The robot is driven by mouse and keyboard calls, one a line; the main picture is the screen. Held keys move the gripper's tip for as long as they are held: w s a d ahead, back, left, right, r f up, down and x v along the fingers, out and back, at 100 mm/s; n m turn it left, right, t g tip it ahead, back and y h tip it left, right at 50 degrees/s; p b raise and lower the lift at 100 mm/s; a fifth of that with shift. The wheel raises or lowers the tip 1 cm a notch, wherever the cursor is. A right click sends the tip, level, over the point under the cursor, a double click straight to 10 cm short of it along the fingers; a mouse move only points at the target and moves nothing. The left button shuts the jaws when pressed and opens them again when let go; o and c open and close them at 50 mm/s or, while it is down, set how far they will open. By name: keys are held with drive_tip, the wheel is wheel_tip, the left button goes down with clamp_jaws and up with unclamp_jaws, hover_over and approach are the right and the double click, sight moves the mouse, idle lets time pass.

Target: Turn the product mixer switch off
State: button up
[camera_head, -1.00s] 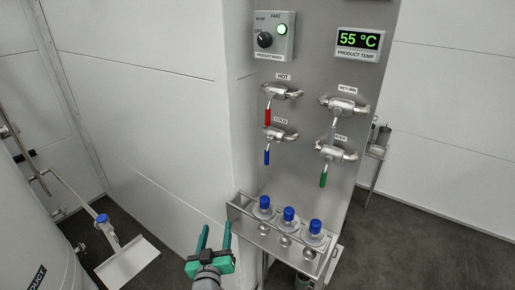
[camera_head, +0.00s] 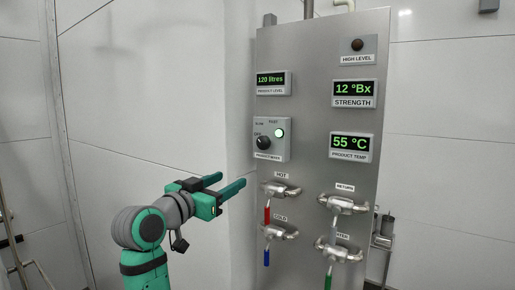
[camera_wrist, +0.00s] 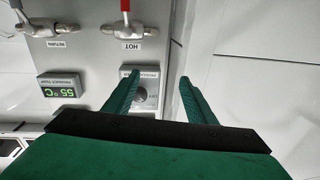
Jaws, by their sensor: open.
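The knob's exact pointing is too small to tell. My gripper (camera_head: 228,184) is open and empty, left of and below the box, apart from it. In the wrist view, the picture is upside down. The switch box (camera_wrist: 143,76) lies beyond my left finger, which partly covers it, and the knob (camera_wrist: 141,94) shows between my fingers, near the left one.
The board also carries level, strength and temperature displays (camera_head: 352,148). Below the switch are the hot valve (camera_head: 285,190) with a red handle, the return valve (camera_head: 343,203) and further valves, all sticking out. A white wall (camera_head: 150,100) stands to the left.

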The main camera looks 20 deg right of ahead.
sight(261, 144)
drive_tip(key=s+d+r+m+g, duration=0.1)
drive_tip(key=s+d+r+m, duration=0.15)
drive_tip(key=r, duration=0.65)
drive_tip(key=shift+h, duration=0.4)
drive_tip(key=x, duration=0.9)
drive_tip(key=shift+d+f, duration=0.15)
drive_tip(key=shift+f, duration=0.1)
drive_tip(key=c, duration=1)
